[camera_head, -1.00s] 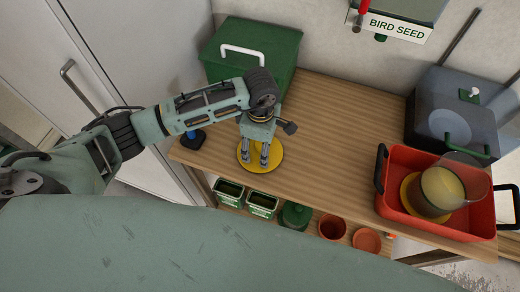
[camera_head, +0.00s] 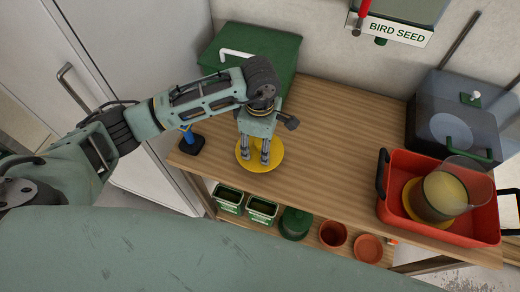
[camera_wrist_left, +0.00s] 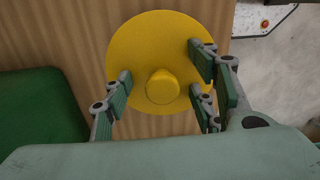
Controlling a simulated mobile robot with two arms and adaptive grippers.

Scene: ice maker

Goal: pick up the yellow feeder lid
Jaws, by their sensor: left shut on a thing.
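The yellow feeder lid (camera_head: 275,156) is a round disc with a raised knob in its middle. It is near the front left of the wooden table, and I cannot tell whether it touches the top. My left gripper (camera_head: 255,155) points down over it. In the left wrist view the lid (camera_wrist_left: 150,40) fills the space between the fingers (camera_wrist_left: 160,88), which reach over it on both sides of the knob. The gripper is shut on the lid. The exact finger contact is hard to see. My right gripper is not in view.
A green box (camera_head: 250,45) stands behind my left gripper, and a blue-handled tool (camera_head: 188,137) is to its left. A red crate (camera_head: 460,231) holds a clear feeder tube (camera_head: 446,190). A grey bin (camera_head: 450,100) stands behind it. The middle of the wooden table (camera_head: 340,150) is clear.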

